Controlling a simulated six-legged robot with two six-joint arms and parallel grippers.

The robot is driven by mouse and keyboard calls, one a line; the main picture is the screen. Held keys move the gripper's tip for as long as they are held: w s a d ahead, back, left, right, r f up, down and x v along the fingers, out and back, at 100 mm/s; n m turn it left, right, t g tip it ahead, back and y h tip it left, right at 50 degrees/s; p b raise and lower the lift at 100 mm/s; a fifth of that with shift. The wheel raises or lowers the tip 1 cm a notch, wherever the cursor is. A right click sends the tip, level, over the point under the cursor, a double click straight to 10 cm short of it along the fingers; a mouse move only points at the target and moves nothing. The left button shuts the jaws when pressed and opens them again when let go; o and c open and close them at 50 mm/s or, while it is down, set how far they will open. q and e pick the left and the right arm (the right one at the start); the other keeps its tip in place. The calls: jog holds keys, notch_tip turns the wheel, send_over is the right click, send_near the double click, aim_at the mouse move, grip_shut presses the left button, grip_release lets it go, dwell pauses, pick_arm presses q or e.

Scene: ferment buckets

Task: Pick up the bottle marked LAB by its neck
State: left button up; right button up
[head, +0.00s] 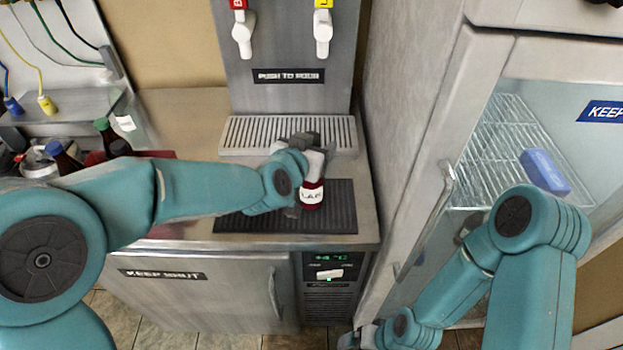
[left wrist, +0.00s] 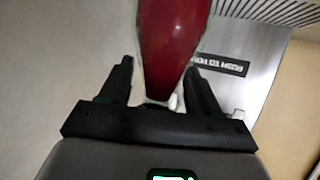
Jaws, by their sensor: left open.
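The bottle marked LAB (head: 312,194) is dark red with a white label. It stands upright on the black ribbed mat (head: 338,218) on the steel counter. My left gripper (head: 312,158) is over its top and hides the neck in the head view. In the left wrist view the dark red bottle (left wrist: 172,45) tapers down between the two fingers of the open left gripper (left wrist: 158,72). I cannot tell whether either finger touches it. My right gripper (head: 358,338) is low at the bottom edge of the head view, too small to read.
A steel dispenser (head: 290,105) with red and yellow taps and a drip grate (head: 240,134) stands behind the bottle. A fridge with a glass door (head: 520,130) is on the right. Several dark bottles (head: 66,160) stand at the left. Bare counter (head: 185,115) lies left of the grate.

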pick_arm(q)
jog(key=shift+w, duration=0.2)
jog(key=shift+s+d+r, duration=0.1)
jog(key=shift+s+d, duration=0.05)
jog(key=shift+s, duration=0.1)
jog(key=shift+w, duration=0.25)
jog(key=c, duration=0.7)
grip_shut()
jog(key=shift+s, duration=0.15)
